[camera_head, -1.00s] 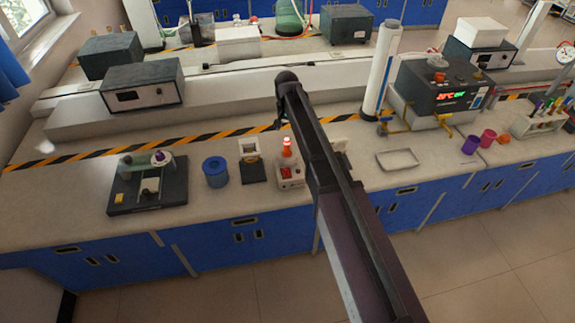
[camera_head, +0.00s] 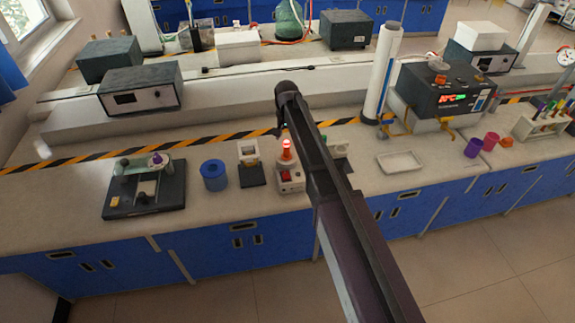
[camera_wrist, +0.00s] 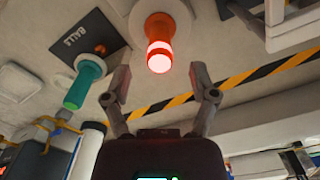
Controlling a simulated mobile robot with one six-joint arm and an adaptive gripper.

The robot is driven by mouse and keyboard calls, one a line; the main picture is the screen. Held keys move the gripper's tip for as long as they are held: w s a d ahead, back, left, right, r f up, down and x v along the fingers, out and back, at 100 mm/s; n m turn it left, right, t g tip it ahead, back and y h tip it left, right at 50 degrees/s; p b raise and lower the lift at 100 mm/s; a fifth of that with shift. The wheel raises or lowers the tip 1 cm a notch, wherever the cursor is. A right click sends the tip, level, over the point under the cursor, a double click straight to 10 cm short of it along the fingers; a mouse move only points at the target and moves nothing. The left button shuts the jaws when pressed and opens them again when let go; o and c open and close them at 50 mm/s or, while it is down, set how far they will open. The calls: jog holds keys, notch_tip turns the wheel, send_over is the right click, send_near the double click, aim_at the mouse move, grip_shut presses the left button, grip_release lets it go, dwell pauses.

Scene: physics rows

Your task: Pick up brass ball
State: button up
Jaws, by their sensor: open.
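I cannot make out a brass ball in either view. In the wrist view my gripper (camera_wrist: 161,92) is open, its two fingers spread with nothing between the tips. An orange-red piece with a pale band (camera_wrist: 159,45) is seen just beyond the gap between the fingers; it also shows in the head view (camera_head: 286,150) above a small box with a red switch. A dark plate lettered "BALLS" (camera_wrist: 85,35) is at the upper left of the wrist view, beside a teal cylinder (camera_wrist: 84,84). In the head view my arm hides part of the bench, and the fingers cannot be made out.
A blue round container (camera_head: 213,175), a pale stand on a black base (camera_head: 250,165) and a dark apparatus (camera_head: 145,190) stand left of my arm. Bare bench lies around the tray.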

aim_at(286, 156)
jog(key=shift+f+b, duration=2.5)
jog(key=shift+f, duration=0.1)
grip_shut()
